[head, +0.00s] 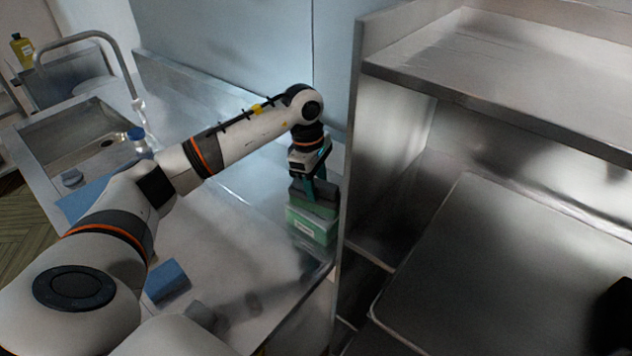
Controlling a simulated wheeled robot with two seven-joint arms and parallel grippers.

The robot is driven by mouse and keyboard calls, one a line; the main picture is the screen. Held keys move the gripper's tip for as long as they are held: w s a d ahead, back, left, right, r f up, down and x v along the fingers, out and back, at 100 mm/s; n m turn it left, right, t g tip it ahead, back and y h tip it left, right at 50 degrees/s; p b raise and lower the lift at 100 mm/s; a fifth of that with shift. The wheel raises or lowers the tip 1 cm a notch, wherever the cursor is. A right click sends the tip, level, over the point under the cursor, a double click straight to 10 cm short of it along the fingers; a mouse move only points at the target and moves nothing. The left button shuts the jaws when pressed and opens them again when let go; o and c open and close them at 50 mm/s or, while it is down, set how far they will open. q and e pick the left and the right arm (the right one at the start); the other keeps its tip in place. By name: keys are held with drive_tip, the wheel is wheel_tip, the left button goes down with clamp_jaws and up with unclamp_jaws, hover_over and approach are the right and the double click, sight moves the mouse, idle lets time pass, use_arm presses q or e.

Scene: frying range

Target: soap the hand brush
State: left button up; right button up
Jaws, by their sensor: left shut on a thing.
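My left gripper (311,181) points down at the far right end of the steel counter and is shut on a dark block-like thing (298,194), probably the hand brush. Its bristles cannot be made out. A green box-like thing with a pale label (312,227) is directly below, on the counter by the upright steel panel. The held thing is at the top of the green one; whether they touch cannot be told. I cannot tell for sure that the green thing is the soap. My right gripper is not in view.
The steel panel (352,150) stands close right of the gripper, with a shelf (500,75) beyond. A sink (85,140) with a tap (100,36), a blue-capped bottle (138,140) and a blue cloth-like sheet (85,201) are left. A blue block (166,284) lies nearer.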

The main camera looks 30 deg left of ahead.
sight(316, 182)
use_arm(q)
drive_tip(key=shift+r+p, duration=1.8)
drive_tip(key=shift+r, duration=1.65)
drive_tip(key=shift+f, duration=0.1)
